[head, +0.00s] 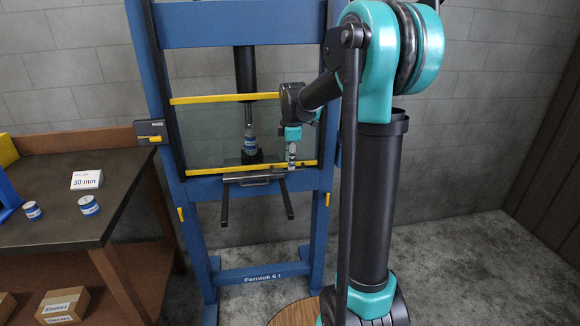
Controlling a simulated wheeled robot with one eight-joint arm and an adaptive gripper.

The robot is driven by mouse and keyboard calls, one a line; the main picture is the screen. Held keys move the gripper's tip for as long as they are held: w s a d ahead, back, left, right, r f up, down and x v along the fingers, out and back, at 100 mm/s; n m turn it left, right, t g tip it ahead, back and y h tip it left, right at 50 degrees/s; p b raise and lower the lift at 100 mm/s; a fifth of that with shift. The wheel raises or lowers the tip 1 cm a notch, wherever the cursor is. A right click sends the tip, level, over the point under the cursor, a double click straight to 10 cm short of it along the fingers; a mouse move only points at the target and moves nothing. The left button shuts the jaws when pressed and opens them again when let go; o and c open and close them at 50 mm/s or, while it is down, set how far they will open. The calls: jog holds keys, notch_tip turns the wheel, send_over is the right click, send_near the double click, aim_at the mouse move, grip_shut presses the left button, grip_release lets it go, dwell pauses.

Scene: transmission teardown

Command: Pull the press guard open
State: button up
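The press guard (215,138) is a clear panel with a yellow bar (225,98) along its top and another along its bottom (215,170). It covers the front opening of the blue press (160,80). The press ram (246,75) and a small labelled part (250,141) show behind it. My gripper (292,165) is at the guard's lower right, in front of the panel and by the bottom yellow bar. Its fingers are too small to tell whether they are open or shut, or whether they touch the bar.
A grey bar with two dark prongs (254,181) sits just below the guard. A dark bench (60,215) at the left holds small labelled cylinders (88,205) and a "30 mm" sign (87,180). A box (62,305) sits beneath. Floor at the right is clear.

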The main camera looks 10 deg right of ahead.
jog(key=shift+w+f, duration=0.15)
jog(key=shift+f, duration=0.65)
jog(key=shift+w+f, duration=0.15)
jog(key=shift+f, duration=0.6)
grip_shut()
